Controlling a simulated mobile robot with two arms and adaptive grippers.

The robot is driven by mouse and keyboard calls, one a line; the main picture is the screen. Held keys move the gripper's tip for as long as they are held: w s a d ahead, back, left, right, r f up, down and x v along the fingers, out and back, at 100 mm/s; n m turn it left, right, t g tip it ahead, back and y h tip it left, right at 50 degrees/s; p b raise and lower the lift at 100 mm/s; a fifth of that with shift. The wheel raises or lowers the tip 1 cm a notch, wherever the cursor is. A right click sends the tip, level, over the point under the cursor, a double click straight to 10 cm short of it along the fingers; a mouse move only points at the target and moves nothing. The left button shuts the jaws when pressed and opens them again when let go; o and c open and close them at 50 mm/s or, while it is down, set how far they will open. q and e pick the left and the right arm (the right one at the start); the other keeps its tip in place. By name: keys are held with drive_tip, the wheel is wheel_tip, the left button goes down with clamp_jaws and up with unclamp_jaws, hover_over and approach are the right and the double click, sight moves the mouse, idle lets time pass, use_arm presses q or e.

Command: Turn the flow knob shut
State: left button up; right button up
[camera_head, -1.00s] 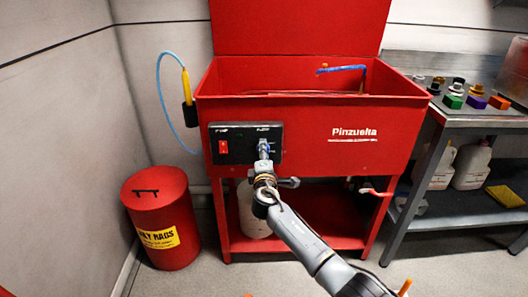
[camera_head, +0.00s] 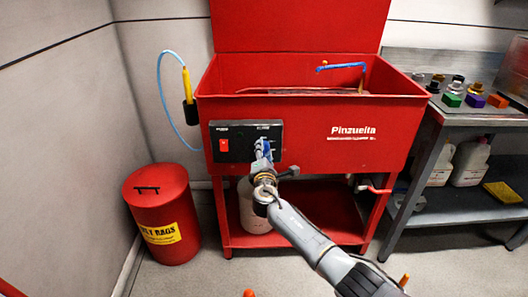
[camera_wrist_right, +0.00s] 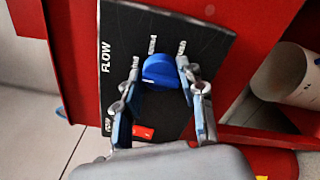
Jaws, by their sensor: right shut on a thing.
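The blue flow knob (camera_wrist_right: 158,70) sits on a black panel (camera_wrist_right: 120,30) marked FLOW, seen in the right wrist view. In the head view the panel (camera_head: 235,155) is on the front of the red wash tank (camera_head: 310,125), and the gripper mostly hides the knob. My right gripper (camera_head: 263,150) reaches up to the panel. In the right wrist view its two fingertips (camera_wrist_right: 160,66) are on either side of the knob, shut on it. The knob's exact pointing is hard to read. My left gripper is not in view.
A red switch (camera_head: 224,145) sits left of the knob on the same panel. A red rag bin (camera_head: 160,205) stands on the floor at left. A grey bench (camera_head: 460,120) with several coloured parts stands at right. A red-handled valve (camera_head: 375,189) is below the tank.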

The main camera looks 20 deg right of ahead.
drive_tip(key=o, duration=1.2)
drive_tip(key=shift+c, duration=0.2)
drive_tip(key=v, duration=1.2)
